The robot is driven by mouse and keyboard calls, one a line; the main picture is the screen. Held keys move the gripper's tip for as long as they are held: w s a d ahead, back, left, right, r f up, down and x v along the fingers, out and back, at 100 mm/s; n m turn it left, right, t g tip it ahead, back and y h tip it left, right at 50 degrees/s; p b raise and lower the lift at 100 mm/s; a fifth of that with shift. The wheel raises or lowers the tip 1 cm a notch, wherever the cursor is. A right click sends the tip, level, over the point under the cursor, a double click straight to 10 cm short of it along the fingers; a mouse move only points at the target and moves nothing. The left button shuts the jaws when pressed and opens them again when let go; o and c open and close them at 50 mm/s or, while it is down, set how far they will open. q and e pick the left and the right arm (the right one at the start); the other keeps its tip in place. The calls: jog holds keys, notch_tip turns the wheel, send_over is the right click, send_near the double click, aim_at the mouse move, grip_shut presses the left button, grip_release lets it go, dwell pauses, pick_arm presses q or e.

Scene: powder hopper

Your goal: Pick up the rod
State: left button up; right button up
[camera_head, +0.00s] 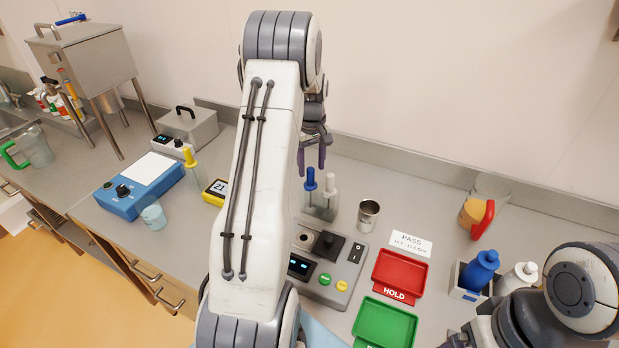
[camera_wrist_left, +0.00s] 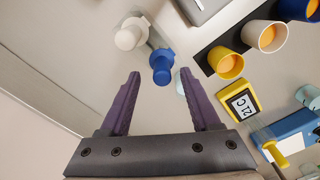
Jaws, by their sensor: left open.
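No single thing is plainly the rod. A blue-topped tool (camera_head: 310,180) and a white-topped tool (camera_head: 330,185) stand upright in a clear holder (camera_head: 321,208) on the bench. A thin blue bar (camera_head: 70,19) lies on top of the steel hopper at the far left. My left gripper (camera_head: 314,158) is open and empty above the clear holder. In the left wrist view, the blue top (camera_wrist_left: 161,66) appears between the spread fingertips (camera_wrist_left: 160,74), apart from them. The white top (camera_wrist_left: 131,36) is just beyond the left finger.
The steel hopper (camera_head: 85,62) stands on legs at the left. A steel cup (camera_head: 368,215), a red HOLD tray (camera_head: 400,274), a green tray (camera_head: 385,324) and a grey control box (camera_head: 328,265) stand right of my left arm. The back wall is close behind the holder.

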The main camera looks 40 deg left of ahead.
aim_at(310, 189)
pick_arm(q)
notch_tip(310, 189, down, 2)
jog(key=shift+s+a+f+p, duration=0.15)
jog(key=shift+f+p, duration=0.1)
jog(key=shift+p, duration=0.2)
jog(key=shift+f, duration=0.5)
grip_shut()
pick_arm(e)
jog(key=shift+r, duration=0.9)
